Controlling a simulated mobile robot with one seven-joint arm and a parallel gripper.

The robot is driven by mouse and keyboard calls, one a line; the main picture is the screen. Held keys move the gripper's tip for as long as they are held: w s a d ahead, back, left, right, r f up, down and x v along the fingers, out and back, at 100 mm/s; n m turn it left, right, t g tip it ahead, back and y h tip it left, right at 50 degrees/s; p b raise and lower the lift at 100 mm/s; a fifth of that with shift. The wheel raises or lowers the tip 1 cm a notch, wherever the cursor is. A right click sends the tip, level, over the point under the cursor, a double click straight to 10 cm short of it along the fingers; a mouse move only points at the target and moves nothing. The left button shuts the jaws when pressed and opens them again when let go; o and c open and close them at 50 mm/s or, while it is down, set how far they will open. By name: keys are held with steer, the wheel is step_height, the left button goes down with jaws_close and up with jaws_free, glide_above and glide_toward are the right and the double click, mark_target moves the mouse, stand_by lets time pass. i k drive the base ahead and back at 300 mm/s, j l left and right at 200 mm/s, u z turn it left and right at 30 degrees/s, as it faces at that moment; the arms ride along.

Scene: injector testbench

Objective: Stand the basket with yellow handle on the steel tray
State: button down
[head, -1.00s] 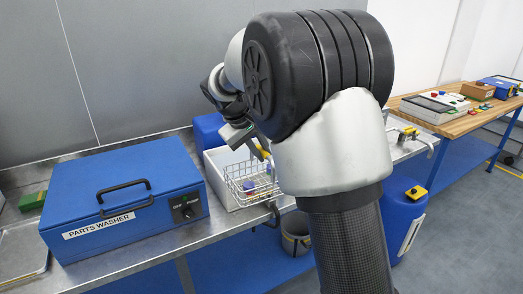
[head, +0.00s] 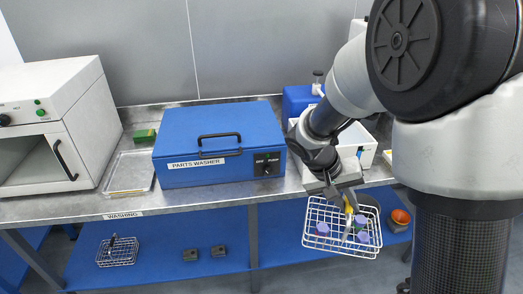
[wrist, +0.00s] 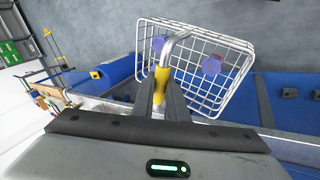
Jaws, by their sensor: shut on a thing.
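The wire basket (head: 341,228) hangs from my gripper (head: 343,199) in front of the bench edge, over the floor, with several purple-blue parts in it. Its yellow handle (wrist: 162,80) is between my gripper's fingers (wrist: 163,95) in the wrist view, and the wire basket (wrist: 205,62) hangs beyond them, looking somewhat tilted. My gripper is shut on the yellow handle. The steel tray (head: 130,173) lies flat on the bench left of the blue parts washer; it has a thin yellowish strip near its front edge and looks otherwise empty.
The blue parts washer (head: 219,143) stands between the basket and the steel tray. A white oven-like cabinet (head: 55,125) is left of the tray, and a green box (head: 145,136) sits behind it. A second wire basket (head: 118,251) is on the blue lower shelf. A white tub (head: 357,145) is at right.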

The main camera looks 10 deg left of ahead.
mark_target(134, 171)
steer(key=j, duration=1)
steer(key=j+u, duration=0.15)
steer(key=j, duration=0.8)
steer(key=i+j, duration=0.1)
steer(key=j, duration=0.9)
steer(key=k+u, duration=0.05)
